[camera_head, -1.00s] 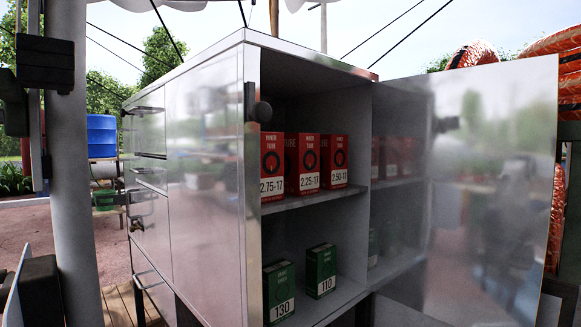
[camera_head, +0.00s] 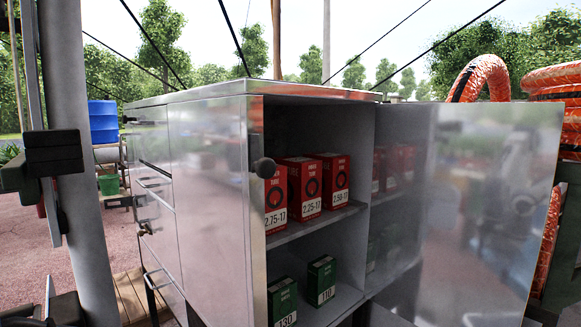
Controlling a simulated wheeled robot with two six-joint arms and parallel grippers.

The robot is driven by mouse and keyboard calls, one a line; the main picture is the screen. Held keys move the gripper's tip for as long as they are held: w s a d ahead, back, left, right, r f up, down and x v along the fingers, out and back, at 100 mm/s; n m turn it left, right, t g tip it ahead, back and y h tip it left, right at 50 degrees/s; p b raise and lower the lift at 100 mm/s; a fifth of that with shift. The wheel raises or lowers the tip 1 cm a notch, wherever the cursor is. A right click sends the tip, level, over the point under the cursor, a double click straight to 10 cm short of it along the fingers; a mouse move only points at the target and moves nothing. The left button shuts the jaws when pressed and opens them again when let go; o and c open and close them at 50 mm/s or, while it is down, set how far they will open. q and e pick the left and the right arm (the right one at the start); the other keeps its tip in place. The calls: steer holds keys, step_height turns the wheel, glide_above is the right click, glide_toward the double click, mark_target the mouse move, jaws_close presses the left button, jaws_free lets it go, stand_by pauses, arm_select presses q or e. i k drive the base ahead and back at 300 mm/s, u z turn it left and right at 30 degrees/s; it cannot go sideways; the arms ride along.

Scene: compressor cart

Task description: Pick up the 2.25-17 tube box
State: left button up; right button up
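The 2.25-17 tube box (camera_head: 306,188) is red with a white number label and a dark ring mark. It stands upright on the upper shelf (camera_head: 312,222) of the open metal cabinet (camera_head: 205,160). The red 2.75-17 box (camera_head: 276,201) is on its left, and the red 2.50-17 box (camera_head: 335,181) is on its right. The gaps between the boxes are narrow. Neither of my grippers can be made out in the head view, and nothing touches the boxes.
The cabinet door (camera_head: 490,200) stands open to the right. Green boxes marked 130 (camera_head: 282,303) and 110 (camera_head: 321,280) stand on the lower shelf. A dark round knob (camera_head: 264,168) sits at the opening's left edge. A grey post (camera_head: 75,150) stands at the left.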

mark_target(304, 174)
steer(key=u, duration=2.8)
steer(key=k, duration=1.7)
steer(key=z, duration=1.45)
steer(key=i, duration=0.5)
